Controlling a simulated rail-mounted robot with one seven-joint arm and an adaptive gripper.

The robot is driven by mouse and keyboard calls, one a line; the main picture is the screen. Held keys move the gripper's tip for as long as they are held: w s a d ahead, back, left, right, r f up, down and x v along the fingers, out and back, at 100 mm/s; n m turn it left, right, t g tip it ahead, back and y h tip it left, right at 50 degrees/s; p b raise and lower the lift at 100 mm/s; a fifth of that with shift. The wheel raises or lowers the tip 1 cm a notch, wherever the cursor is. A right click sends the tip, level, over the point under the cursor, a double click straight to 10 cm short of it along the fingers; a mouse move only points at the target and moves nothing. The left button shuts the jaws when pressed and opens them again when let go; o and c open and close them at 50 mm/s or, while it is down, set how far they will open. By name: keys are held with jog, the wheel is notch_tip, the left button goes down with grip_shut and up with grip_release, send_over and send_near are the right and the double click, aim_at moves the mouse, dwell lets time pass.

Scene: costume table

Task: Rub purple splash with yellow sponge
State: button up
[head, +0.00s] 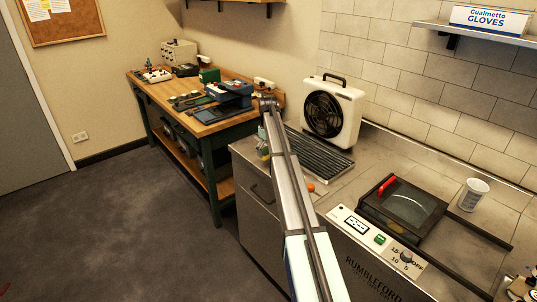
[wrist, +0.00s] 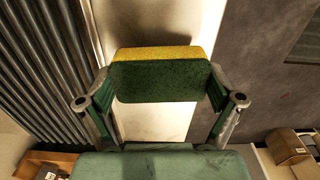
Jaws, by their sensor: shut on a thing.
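The sponge (wrist: 160,80) shows in the wrist view with a yellow layer on the far side and a dark green layer facing the camera. My gripper (wrist: 160,92) is shut on it, one finger at each end. Behind the sponge is a pale, metal-looking strip of surface; I cannot tell whether the sponge touches it. No purple splash can be made out in either view. In the head view my arm reaches toward the counter's left end, and a small teal and yellow shape beside it is too small to tell.
A ridged rack (wrist: 45,60) lies left of the sponge, and also shows in the head view (head: 318,155). A white fan (head: 331,112) stands behind it. The counter also holds a dark-lidded device (head: 405,208) and a white cup (head: 473,194). A wooden workbench (head: 210,120) stands left.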

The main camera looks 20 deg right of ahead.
jog(key=shift+r+p, duration=0.9)
jog(key=shift+r, duration=1.65)
jog(key=shift+s+d, duration=0.1)
